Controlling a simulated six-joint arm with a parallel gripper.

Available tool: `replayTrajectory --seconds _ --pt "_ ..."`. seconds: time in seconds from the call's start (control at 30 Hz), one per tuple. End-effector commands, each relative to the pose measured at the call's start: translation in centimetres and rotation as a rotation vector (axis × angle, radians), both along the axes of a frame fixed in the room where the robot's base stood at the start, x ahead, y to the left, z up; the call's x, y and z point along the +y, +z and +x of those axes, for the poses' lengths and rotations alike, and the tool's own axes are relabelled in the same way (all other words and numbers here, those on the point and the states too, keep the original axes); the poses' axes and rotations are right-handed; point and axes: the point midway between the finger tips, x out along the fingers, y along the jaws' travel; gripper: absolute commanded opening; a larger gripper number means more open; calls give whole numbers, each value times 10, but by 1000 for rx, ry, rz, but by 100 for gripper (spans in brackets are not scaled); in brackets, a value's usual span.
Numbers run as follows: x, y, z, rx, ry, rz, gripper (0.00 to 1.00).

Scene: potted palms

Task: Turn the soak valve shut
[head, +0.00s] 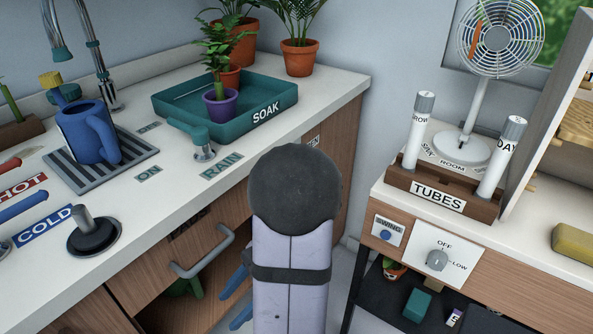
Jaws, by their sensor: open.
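A tap valve with a teal lever (190,130) on a metal base (204,152) stands on the counter in front of the teal tray marked SOAK (180,112). The lever points left, toward a small label (148,127) too small to read. An ON label (148,173) lies at front left of it and a RAIN label (221,166) just in front. My gripper (227,312) shows partly as two blue fingers, open and empty, low in front of the drawers and well apart from the valve. My arm hides the rest of it.
A blue mug (88,132) stands on a striped drain mat (113,180) left of the valve. A purple pot (220,106) with a plant stands in the tray. A dark knob (93,232) sits beside the COLD label. A drawer handle (205,252) juts out below the counter.

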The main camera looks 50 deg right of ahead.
Motion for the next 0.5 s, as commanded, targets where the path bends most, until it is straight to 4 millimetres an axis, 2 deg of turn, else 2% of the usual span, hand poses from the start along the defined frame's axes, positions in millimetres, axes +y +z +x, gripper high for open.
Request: replayTrajectory --seconds 0.03,0.2,0.4,0.5 --pt "-26 40 7 -40 -135 33 51" --pt "-114 113 15 -198 -526 111 51" --pt "-203 177 -8 -367 -855 144 51" --pt "-234 198 -23 -431 -961 143 51"
